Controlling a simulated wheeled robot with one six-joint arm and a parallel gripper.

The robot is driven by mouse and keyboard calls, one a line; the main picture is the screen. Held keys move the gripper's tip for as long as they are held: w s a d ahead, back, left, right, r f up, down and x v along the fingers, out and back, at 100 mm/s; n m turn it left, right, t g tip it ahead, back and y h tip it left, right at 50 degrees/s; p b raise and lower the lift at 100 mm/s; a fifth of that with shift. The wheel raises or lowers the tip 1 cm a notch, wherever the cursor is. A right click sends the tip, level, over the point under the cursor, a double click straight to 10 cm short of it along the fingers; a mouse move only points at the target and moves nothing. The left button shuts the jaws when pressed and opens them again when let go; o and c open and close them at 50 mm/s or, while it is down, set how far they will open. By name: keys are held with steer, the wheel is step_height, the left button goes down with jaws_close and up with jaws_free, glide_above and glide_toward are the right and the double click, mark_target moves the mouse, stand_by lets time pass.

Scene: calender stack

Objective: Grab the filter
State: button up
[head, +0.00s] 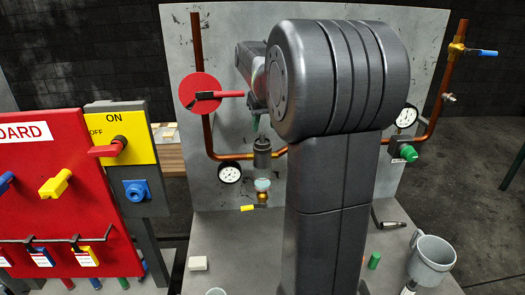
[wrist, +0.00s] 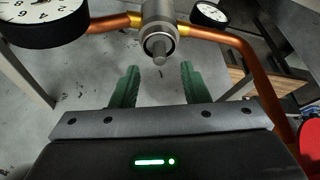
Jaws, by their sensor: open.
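The likely filter is a grey metal cylinder (head: 262,153) set in the copper pipe run, upright in front of the grey panel. In the wrist view the cylinder (wrist: 159,28) is at the top centre, with a narrower rounded stub at its near end. My gripper (wrist: 155,82) is open, its two green fingers spread apart and nothing between them. In that view the cylinder's end lies just above the gap between the fingertips.
Copper pipe (wrist: 238,48) runs to both sides of the cylinder. Pressure gauges (wrist: 42,20) flank it, and a red disc (head: 200,92) with a handle is at upper left. A grey mug (head: 430,260) stands at right.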

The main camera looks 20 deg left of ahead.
mark_target(262, 133)
steer(key=x, duration=0.3)
steer(key=shift+w+a+f, duration=0.1)
steer(key=shift+f, duration=0.2)
jaws_close()
